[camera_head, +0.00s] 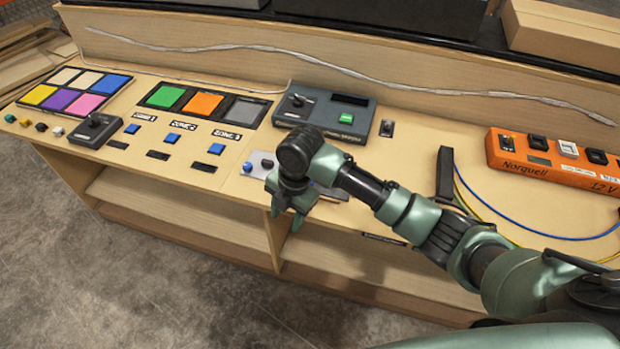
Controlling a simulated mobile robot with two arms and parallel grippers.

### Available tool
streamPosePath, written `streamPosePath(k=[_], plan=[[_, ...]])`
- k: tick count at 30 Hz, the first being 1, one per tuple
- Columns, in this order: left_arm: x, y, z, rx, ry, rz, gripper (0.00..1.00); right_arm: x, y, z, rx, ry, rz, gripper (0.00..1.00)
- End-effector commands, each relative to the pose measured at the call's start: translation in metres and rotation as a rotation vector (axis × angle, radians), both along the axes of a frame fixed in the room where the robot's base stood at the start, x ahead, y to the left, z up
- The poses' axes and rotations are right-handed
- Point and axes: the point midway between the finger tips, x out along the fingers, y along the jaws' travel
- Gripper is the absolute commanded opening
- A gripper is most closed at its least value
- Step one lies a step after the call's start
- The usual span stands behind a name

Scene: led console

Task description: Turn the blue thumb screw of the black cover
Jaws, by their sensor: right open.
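My right gripper (286,206) hangs over the front edge of the console desk, fingers pointing down, open with nothing seen between them. A small blue knob (247,167) sits on a pale plate just left of the gripper and apart from it; it may be the blue thumb screw, but it is too small to be sure. A small dark part (267,163) sits beside it, close to my wrist. My wrist and forearm hide the desk behind them, and I cannot clearly make out the black cover. My left gripper is not in view.
A dark grey box (325,111) with a lever and green button stands behind my wrist. An orange power strip (555,163) and loose cables (540,232) lie at right. Open shelves (180,215) lie below.

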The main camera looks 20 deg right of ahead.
Motion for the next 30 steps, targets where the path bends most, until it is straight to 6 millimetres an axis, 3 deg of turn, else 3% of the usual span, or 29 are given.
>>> streamPosePath(k=[9,15,19,30], plan=[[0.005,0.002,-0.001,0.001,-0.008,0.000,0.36,0.073,-0.064,0.073,-0.151,-0.001,0.422,0.45],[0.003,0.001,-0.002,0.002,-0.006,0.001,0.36,0.089,-0.083,0.095,-0.175,0.007,0.519,0.45],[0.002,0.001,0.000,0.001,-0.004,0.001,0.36,0.089,-0.084,0.085,-0.174,0.009,0.525,0.45],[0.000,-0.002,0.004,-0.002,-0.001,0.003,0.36,0.089,-0.083,0.030,-0.173,0.007,0.524,0.45]])
